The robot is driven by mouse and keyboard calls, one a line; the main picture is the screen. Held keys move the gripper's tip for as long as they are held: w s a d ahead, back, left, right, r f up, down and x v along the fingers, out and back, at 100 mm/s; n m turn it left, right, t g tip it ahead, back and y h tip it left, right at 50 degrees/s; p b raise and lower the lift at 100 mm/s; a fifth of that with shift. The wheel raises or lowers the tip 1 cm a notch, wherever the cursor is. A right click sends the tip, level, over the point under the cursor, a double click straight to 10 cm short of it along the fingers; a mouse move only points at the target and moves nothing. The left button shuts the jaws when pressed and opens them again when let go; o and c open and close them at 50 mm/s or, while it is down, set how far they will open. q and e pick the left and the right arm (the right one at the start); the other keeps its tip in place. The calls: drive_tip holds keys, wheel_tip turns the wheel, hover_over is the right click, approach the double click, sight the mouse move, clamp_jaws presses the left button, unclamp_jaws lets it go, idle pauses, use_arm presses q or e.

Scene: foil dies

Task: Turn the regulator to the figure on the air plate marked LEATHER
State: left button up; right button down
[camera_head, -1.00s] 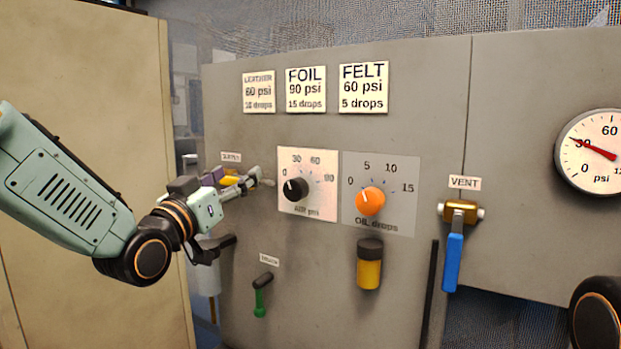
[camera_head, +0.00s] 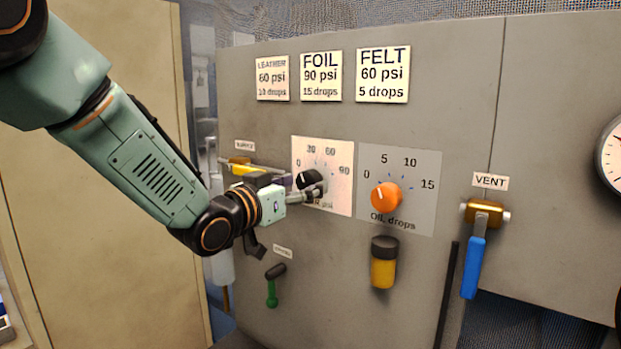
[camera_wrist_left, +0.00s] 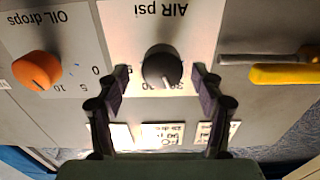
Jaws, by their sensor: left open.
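The regulator, a black knob (camera_head: 309,181) on the pale AIR psi dial plate (camera_head: 338,165), is partly hidden by my left gripper (camera_head: 312,186) in the head view. Its white mark points up and left, between 0 and 30 as far as I can tell. In the wrist view my left gripper (camera_wrist_left: 161,78) is open, one finger on each side of the knob (camera_wrist_left: 162,66), with gaps showing. The plate marked LEATHER (camera_head: 273,78) is at the upper left and seems to read 60 psi, 10 drops. My right gripper is out of view.
The orange OIL drops knob (camera_head: 386,197) is right of the regulator. A yellow-handled valve (camera_head: 240,166) sits left, close to my left wrist. A green-handled valve (camera_head: 272,288) is below, and the blue VENT lever (camera_head: 474,266) is right. The gauge (camera_head: 611,155) is cut off.

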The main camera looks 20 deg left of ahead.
sight(305, 185)
use_arm(q)
drive_tip(key=x, duration=0.3)
drive_tip(key=shift+w+d+f, duration=0.15)
drive_tip(key=shift+f, duration=0.1)
drive_tip(key=shift+w+f, duration=0.1)
drive_tip(key=shift+w, duration=0.25)
drive_tip(key=shift+a, duration=0.25)
drive_tip(key=shift+s+a, duration=0.2)
drive_tip(key=shift+s, duration=0.05)
drive_tip(key=shift+s+r, duration=0.25)
drive_tip(key=shift+s+d+r, duration=0.1)
drive_tip(key=shift+s, duration=0.05)
drive_tip(key=shift+d, duration=0.2)
drive_tip(key=shift+c, duration=0.8)
drive_tip(key=shift+w+d+f, duration=0.2)
drive_tip(key=shift+w+f, duration=0.05)
drive_tip(key=shift+w, duration=0.3)
drive_tip(key=c, duration=0.3)
drive_tip(key=shift+a, duration=0.3)
drive_tip(key=c, duration=0.3)
drive_tip(key=shift+d, duration=0.1)
drive_tip(key=c, duration=0.4)
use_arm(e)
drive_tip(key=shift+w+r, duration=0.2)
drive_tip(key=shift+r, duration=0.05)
